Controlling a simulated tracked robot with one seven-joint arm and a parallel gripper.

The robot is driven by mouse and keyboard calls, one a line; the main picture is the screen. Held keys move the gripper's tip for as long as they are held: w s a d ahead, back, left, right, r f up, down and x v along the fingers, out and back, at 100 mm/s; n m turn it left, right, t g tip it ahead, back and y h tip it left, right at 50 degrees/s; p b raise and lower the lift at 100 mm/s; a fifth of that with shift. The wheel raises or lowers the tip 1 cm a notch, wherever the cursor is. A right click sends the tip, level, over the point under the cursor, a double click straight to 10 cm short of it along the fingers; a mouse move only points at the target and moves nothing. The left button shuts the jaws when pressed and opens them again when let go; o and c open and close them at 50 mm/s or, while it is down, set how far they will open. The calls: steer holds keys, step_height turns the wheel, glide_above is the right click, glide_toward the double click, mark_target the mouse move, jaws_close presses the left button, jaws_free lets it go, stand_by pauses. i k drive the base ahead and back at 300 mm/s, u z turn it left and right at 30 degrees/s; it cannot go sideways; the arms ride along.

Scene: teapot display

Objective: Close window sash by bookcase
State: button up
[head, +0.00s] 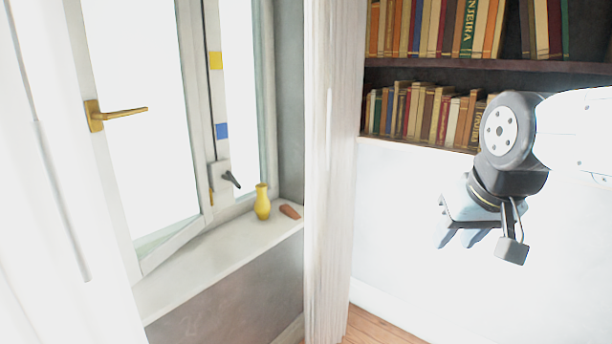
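The window is at the left. A white-framed sash with a brass handle (117,113) stands at an angle to the sill, its lower corner out over the sill, so it looks swung inward. To its right is a narrower glazed part (238,90) with a dark handle (230,180), a yellow square and a blue square on its frame; I cannot tell whether it is shut. The bookcase (480,65) is at the upper right. My gripper (460,238) hangs below my wrist in front of the white wall, well right of the window and touching nothing. Its finger opening is unclear.
A yellow vase (262,203) and a small reddish-brown object (290,211) stand on the white sill (230,249). A pale curtain (333,150) hangs between window and bookcase; another (50,200) covers the left edge. Wooden floor (378,328) shows below.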

mark_target(136, 269)
steer(key=u, duration=1.05)
steer(key=i, duration=0.5)
steer(key=u, duration=0.15)
